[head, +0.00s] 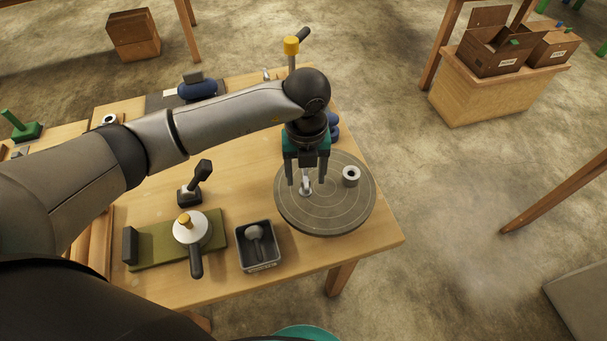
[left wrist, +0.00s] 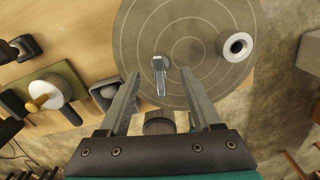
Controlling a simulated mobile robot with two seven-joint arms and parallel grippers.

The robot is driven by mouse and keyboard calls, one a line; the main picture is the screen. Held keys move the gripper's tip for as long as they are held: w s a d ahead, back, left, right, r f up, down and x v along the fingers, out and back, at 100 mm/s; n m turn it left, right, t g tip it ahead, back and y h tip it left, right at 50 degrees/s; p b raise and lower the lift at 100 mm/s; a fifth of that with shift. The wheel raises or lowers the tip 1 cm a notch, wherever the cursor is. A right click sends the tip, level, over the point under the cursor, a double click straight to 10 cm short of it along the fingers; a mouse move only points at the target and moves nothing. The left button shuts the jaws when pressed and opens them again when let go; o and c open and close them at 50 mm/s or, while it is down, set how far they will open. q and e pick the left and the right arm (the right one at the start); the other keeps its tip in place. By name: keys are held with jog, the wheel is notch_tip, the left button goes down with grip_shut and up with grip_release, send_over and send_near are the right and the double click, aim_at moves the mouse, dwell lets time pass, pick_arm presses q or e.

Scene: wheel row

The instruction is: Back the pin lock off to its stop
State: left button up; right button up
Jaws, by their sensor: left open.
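A round grey wheel head (head: 338,210) with concentric rings sits at the table's right end. On it, near the middle, is a small bright metal pin-like piece (head: 306,190) with a squared head and narrow shank; I cannot tell whether it is the pin lock. It also shows in the left wrist view (left wrist: 160,72), between and just beyond the finger ends. My left gripper (head: 306,183) points down over the wheel, open and empty, fingers either side of the piece in view. Contact cannot be told. A pale metal ring (head: 351,174) lies toward the wheel's right edge. My right gripper is out of view.
Left of the wheel stand a grey tub (head: 258,252) with a round-headed tool, a green board (head: 150,252) with a white disc, yellow knob and black handle, and a black stand (head: 192,192). A yellow-topped post (head: 291,46) rises behind my arm.

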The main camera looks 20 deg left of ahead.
aim_at(306, 178)
pick_arm(q)
jog(key=o, duration=0.5)
jog(key=shift+r, duration=0.1)
notch_tip(306, 178, up, 7)
jog(key=p, duration=0.6)
dwell(0.4)
